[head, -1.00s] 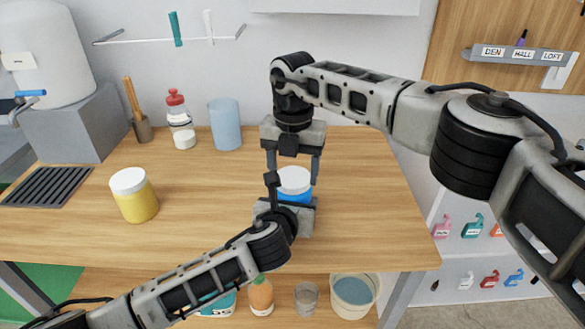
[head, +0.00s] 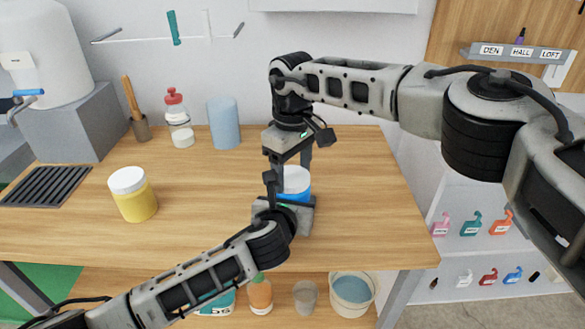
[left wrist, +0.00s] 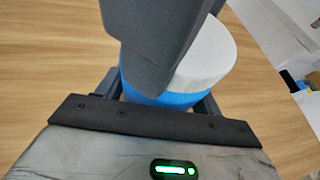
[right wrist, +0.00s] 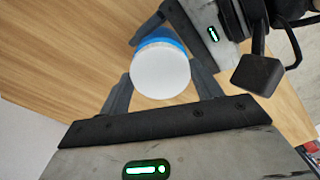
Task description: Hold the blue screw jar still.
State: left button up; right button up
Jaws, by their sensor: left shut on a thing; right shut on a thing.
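The blue screw jar (head: 303,198) stands upright near the table's right part; its blue body (left wrist: 160,95) shows in the left wrist view. Its white lid (head: 297,178) is on top, and it fills the middle of the right wrist view (right wrist: 160,72). My left gripper (head: 290,195) comes from the front, low, and is shut on the jar's blue body. My right gripper (head: 292,168) comes down from above, its fingers on either side of the white lid, shut on it. The grippers partly hide the jar in the head view.
The wooden table (head: 370,200) is clear right of the jar. A yellow jar (head: 134,198) with a white lid stands at left. A red-capped bottle (head: 178,118) and blue cup (head: 224,124) stand at the back. A bucket (head: 352,292) sits on the lower shelf.

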pick_arm(q)
jog(key=shift+f, duration=0.1)
pick_arm(e)
jog(key=shift+r, duration=0.1)
jog(key=o, duration=1)
jog(key=shift+s+a, duration=0.1)
jog(key=shift+c, duration=0.2)
